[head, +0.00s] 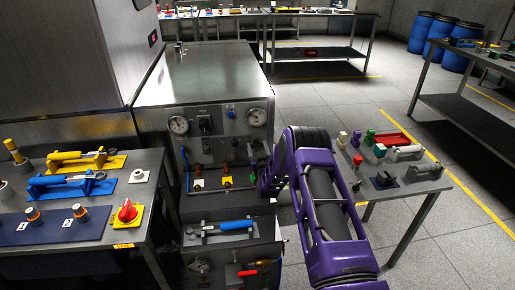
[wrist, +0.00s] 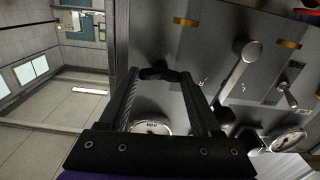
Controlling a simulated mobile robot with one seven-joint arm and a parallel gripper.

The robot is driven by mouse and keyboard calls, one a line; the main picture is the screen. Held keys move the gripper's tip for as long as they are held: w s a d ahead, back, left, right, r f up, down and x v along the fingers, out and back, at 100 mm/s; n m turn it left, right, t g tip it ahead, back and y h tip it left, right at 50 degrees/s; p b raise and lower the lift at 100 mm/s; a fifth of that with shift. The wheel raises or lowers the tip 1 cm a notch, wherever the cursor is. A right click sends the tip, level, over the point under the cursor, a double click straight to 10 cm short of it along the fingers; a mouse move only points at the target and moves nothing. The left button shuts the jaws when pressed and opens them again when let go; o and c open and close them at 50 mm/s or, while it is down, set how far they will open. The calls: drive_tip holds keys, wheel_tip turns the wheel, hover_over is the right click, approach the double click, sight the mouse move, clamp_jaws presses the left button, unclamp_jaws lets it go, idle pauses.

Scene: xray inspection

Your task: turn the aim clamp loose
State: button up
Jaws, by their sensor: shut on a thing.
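In the wrist view my gripper (wrist: 160,76) reaches toward the grey metal panel. Its two fingers are set apart and shut on a small dark knob-like part, the aim clamp (wrist: 157,72), between the fingertips. The clamp's shape is hard to read in the dim light, so I cannot tell how far it is turned. In the head view my purple arm covers the right side of the grey cabinet (head: 200,75), and my gripper and the clamp are hidden behind it.
Two gauges (head: 179,125) and several small coloured fittings are on the cabinet front. Below, a blue-handled tool (head: 228,227) lies on a ledge. A cluttered bench (head: 140,218) stands left, a small table (head: 430,183) right. Open floor (head: 440,245) lies at the lower right.

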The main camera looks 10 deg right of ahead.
drive_tip(key=n, duration=0.4)
drive_tip(key=shift+a+n, duration=0.15)
drive_tip(key=shift+n, duration=0.25)
drive_tip(key=n, duration=0.4)
drive_tip(key=shift+f+n, duration=0.15)
drive_tip(key=shift+n, duration=4.05)
drive_tip(key=o, duration=1.4)
drive_tip(key=shift+s, duration=0.15)
